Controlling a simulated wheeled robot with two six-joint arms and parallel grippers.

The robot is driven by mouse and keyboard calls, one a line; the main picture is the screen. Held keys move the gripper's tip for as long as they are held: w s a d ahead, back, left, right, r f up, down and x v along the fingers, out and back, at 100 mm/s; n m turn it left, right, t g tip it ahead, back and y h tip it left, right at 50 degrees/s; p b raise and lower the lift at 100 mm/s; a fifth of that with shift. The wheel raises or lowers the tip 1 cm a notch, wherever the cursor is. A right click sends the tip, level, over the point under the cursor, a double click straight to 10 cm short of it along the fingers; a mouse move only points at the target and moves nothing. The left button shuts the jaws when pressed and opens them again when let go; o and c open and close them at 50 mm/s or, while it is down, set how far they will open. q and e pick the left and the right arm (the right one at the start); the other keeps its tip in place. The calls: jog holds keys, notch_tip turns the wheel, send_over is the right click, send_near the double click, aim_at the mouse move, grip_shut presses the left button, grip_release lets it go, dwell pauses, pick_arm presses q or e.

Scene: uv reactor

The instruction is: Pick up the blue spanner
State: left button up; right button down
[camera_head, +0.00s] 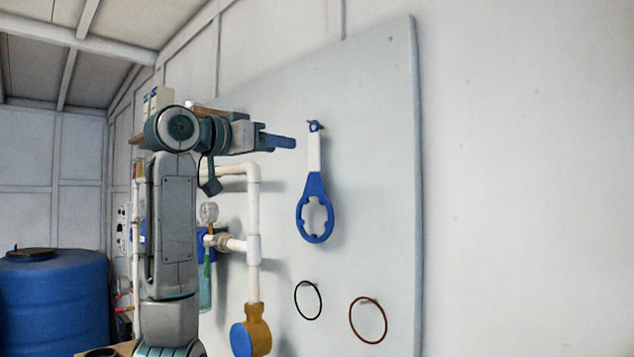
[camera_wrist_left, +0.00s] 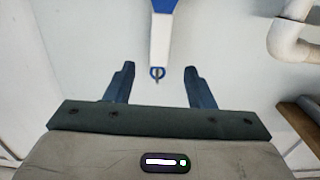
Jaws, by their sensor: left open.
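The blue spanner (camera_head: 315,205) hangs on the grey wall panel from a hook at its top. It has a white handle and a blue ring-shaped head at the bottom. My left gripper (camera_head: 285,142) is level with the upper handle, to its left in the head view, and apart from it. In the left wrist view my left gripper (camera_wrist_left: 157,85) is open, its two blue fingers spread and empty. The handle end of the spanner (camera_wrist_left: 160,45) shows ahead, between and beyond the fingertips; its ring head is cut off by the frame. My right gripper is not in view.
A black ring (camera_head: 308,300) and a brown ring (camera_head: 368,320) hang low on the panel (camera_head: 385,150). White piping (camera_head: 253,215) with a gauge (camera_head: 208,212) and a brass-coloured fitting (camera_head: 256,330) runs left of the spanner. A blue barrel (camera_head: 55,305) stands far left.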

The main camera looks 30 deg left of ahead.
aim_at(313, 150)
pick_arm(q)
jog(key=p+x, duration=0.1)
jog(key=x, duration=0.4)
jog(key=p+x, duration=0.2)
jog(key=x, duration=0.2)
jog(key=shift+w+d+r, duration=0.1)
jog(key=shift+w+d, duration=0.1)
jog(key=shift+w, duration=0.2)
jog(key=shift+s, duration=0.15)
jog(key=shift+c, duration=0.4)
grip_shut()
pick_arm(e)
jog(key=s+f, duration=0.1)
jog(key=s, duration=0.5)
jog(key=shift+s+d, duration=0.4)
